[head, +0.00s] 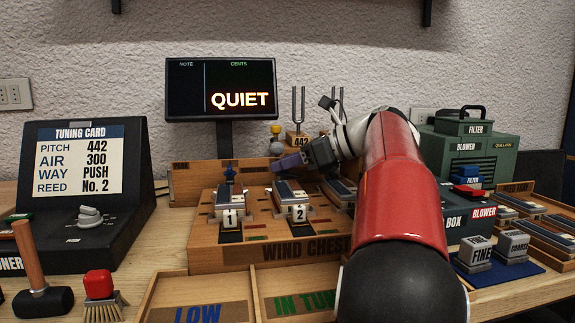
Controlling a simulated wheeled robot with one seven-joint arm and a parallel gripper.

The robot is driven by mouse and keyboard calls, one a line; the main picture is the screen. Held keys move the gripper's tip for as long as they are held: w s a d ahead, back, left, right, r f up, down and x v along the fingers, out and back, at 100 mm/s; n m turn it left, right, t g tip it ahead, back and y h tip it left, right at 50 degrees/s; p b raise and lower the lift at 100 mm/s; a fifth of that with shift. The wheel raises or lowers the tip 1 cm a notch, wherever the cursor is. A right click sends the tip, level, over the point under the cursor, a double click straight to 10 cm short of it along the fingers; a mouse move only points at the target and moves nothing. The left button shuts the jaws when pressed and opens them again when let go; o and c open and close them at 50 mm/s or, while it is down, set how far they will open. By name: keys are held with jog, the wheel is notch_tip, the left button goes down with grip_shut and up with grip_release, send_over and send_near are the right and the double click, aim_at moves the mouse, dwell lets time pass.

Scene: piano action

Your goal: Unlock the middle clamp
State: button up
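The wooden wind chest (285,252) carries reed blocks in a row. The block marked 1 (230,210) is at left and the block marked 2 (296,208) is in the middle. A third block (340,190) is partly hidden by my arm. A small blue clamp (230,174) stands upright behind block 1. The middle clamp behind block 2 cannot be made out clearly; my gripper covers that area. My gripper (284,164) points left, just above and behind block 2. Its fingers are small and seen side-on, so their opening and any contact are unclear.
Tuning forks (298,105) and a yellow-topped knob (276,130) stand behind the gripper. The display (220,90) reads QUIET. The tuning card console (80,190) is at left; the green blower (470,150) is at right. Trays (255,292) lie in front.

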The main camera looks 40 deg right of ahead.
grip_shut()
jog(key=shift+w+r+n+y+p, duration=0.1)
jog(key=shift+r+n+y+p, duration=0.2)
jog(key=shift+p, duration=0.7)
jog(key=shift+f+n+g+y+p, duration=0.1)
jog(key=shift+n+g+y+p, duration=0.3)
jog(key=shift+p, duration=0.45)
jog(key=shift+f, duration=0.2)
grip_release()
jog(key=shift+d, duration=0.1)
